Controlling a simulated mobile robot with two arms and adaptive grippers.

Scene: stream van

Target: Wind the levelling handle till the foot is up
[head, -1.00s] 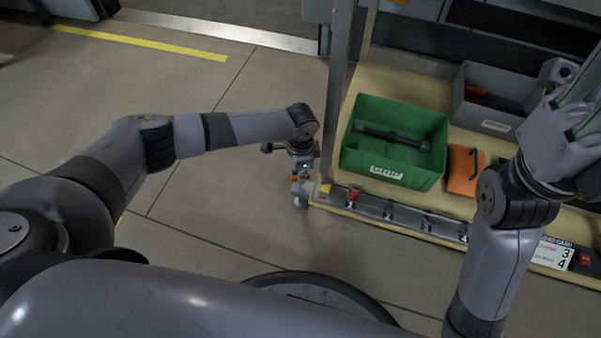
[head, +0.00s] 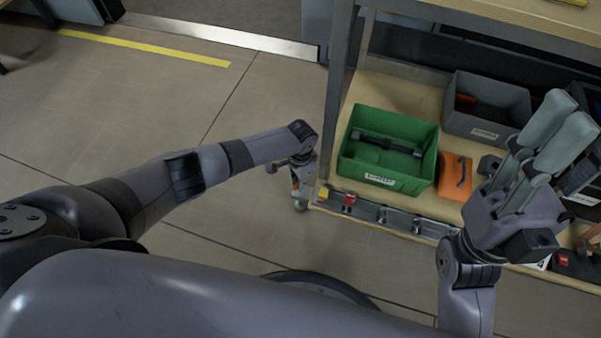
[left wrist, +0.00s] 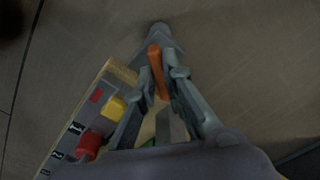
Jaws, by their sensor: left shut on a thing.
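My left gripper (head: 301,180) is down at the near left corner of the wooden-shelved rack, beside its leg, seen partly from above. In the left wrist view, the two fingers of this gripper (left wrist: 160,84) are shut on an orange handle (left wrist: 155,60). A grey rounded part (left wrist: 162,36) lies just beyond the handle. In the head view a small wheel or foot (head: 300,205) shows under the corner; whether it touches the floor cannot be told. My right gripper (head: 548,140) is raised over the right of the lower shelf, fingers upward; no object shows in it.
The lower shelf holds a green crate (head: 415,186), a grey bin (head: 500,128) and an orange case (head: 455,178). A yellow block (left wrist: 115,108) and red knob (left wrist: 89,145) sit on the shelf's front rail near my left gripper. The floor (head: 240,220) left of the rack is clear.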

